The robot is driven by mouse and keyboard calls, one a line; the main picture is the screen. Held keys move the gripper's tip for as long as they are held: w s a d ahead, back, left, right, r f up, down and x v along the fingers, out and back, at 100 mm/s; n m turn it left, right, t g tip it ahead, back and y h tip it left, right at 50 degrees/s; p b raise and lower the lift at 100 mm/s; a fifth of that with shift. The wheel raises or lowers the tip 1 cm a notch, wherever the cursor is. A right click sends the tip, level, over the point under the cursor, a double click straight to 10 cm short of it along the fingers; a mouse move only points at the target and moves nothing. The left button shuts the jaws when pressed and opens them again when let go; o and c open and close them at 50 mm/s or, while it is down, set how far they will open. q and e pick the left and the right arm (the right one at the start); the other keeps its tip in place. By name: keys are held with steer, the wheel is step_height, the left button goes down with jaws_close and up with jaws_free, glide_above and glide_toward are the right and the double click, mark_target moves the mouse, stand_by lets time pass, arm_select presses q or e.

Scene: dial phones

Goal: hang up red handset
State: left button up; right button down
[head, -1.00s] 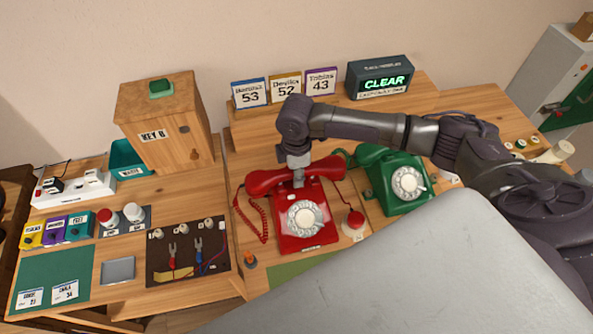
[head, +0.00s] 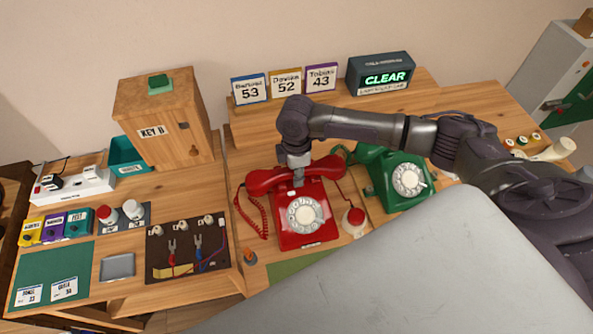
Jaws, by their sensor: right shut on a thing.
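The red phone (head: 306,215) stands on the desk, its white dial facing me. The red handset (head: 262,181) lies across the top of the phone, over its cradle. I cannot tell whether it bears fully on the cradle, as my gripper hides the middle. My right gripper (head: 298,179) points down from above and is shut on the handset near its middle. The coiled red cord (head: 250,215) hangs at the left of the phone. My left gripper is not in view.
A green phone (head: 402,182) stands close on the right, and a small red button (head: 355,216) sits between the phones. A wooden key box (head: 167,115) stands at the back left. A lit CLEAR display (head: 380,75) and number cards (head: 285,82) stand on the rear shelf.

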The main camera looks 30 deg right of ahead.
steer(key=shift+f, duration=0.15)
steer(key=c, duration=0.7)
jaws_free()
steer(key=shift+c, duration=0.2)
step_height(320, 180, up, 12)
steer(key=shift+s+f, duration=0.1)
